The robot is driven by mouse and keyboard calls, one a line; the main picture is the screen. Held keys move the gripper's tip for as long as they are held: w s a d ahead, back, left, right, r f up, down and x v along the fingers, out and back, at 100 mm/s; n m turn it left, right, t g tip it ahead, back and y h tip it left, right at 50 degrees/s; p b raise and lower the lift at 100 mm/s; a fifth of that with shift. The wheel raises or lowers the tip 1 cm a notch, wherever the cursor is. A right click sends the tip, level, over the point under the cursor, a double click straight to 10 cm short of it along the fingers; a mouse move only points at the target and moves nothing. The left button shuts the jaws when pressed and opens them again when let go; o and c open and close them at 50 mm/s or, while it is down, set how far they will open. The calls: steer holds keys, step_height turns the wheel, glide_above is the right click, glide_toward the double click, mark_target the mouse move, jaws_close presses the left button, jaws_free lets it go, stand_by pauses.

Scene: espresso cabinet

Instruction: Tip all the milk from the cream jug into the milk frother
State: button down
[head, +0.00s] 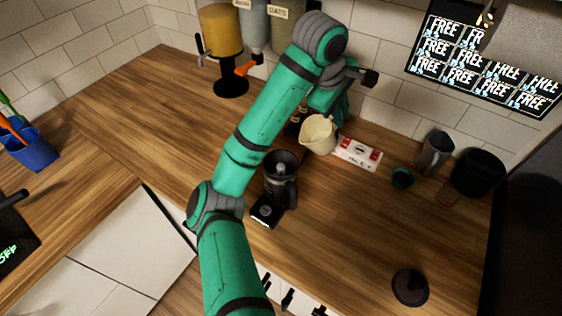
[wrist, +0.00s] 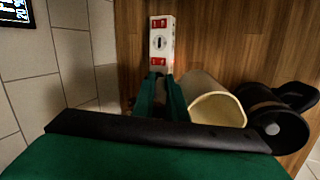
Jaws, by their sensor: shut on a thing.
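The cream-coloured jug (head: 318,134) is by the end of my arm, behind and to the right of the milk frother in the head view. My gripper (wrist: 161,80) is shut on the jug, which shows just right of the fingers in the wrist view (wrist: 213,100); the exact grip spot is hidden. The jug's mouth is visible, but I cannot make out milk in it or tell its exact tilt. The black milk frother (head: 280,180) stands upright on the counter with its top open and a grey piece inside. In the wrist view the frother (wrist: 275,118) is right beside the jug.
A red and white carton (head: 358,153) lies right of the jug. A black lid-like disc (head: 410,287) lies near the front. Dispensers (head: 222,45) stand at the back wall.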

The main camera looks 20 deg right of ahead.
steer(key=w+d+f+g+y, duration=0.1)
steer(key=d+f+y, duration=0.2)
steer(key=f+y, duration=0.1)
steer(key=shift+w+d+f+g+y, duration=0.15)
steer(key=shift+d+f+g+y, duration=0.2)
steer(key=shift+f, duration=0.4)
stand_by(0.6)
